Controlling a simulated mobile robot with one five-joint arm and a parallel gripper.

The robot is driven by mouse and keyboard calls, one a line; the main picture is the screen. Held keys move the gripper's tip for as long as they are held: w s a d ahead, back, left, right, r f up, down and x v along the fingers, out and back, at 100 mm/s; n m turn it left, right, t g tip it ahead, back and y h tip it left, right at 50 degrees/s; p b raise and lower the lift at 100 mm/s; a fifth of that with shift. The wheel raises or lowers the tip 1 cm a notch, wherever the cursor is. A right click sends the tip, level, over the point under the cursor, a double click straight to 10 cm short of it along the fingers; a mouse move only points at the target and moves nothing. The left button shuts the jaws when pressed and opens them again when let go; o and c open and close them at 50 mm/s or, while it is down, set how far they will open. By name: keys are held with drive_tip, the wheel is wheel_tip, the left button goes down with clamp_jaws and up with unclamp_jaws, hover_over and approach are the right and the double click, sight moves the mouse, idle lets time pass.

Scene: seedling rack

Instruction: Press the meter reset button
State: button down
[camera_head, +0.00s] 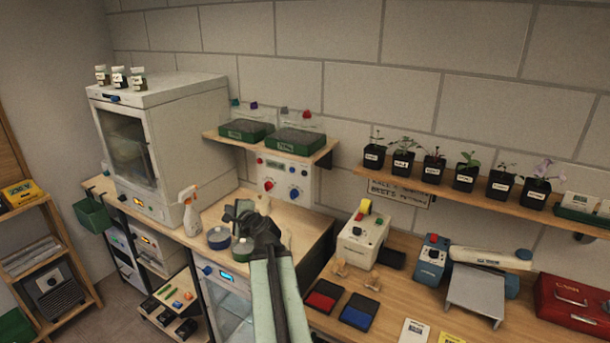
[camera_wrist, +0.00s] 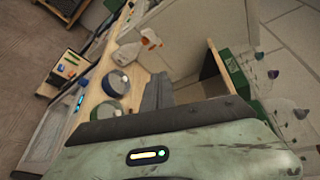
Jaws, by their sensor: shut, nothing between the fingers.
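I cannot tell for certain which part is the meter reset button. A white wall panel (camera_head: 284,178) under the small shelf carries red and blue knobs or buttons. A blue box with a dark top and red spots (camera_head: 432,258) stands on the right bench. A cream box (camera_head: 362,240) with a yellow and red top stands left of it. My gripper (camera_head: 243,212) is shut and empty, above the middle bench, apart from all three in the picture. In the wrist view my gripper (camera_wrist: 156,92) points over the bench; no button is clear there.
A spray bottle (camera_head: 190,208) and lidded jars (camera_head: 219,238) stand left of my gripper. A white cabinet (camera_head: 165,130) is behind them. The small shelf (camera_head: 270,150) bears green trays. Potted seedlings line the long shelf (camera_head: 455,188). Red and blue pads lie on the right bench.

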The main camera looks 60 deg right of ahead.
sight(304, 173)
drive_tip(key=s+d+r+m+g+h, duration=0.1)
drive_tip(key=s+d+r+m+h, duration=0.3)
drive_tip(key=s+d, duration=0.9)
drive_tip(key=d+m+h, duration=0.1)
drive_tip(key=m+h, duration=0.1)
drive_tip(key=m, duration=0.2)
drive_tip(key=shift+d+m+g+h, duration=0.15)
drive_tip(key=shift+m+g+h, duration=0.15)
drive_tip(key=shift+m+g, duration=0.1)
drive_tip(key=d, duration=0.8)
drive_tip(key=shift+d, duration=0.35)
drive_tip(key=shift+d, duration=0.1)
idle(0.3)
drive_tip(key=shift+d, duration=0.35)
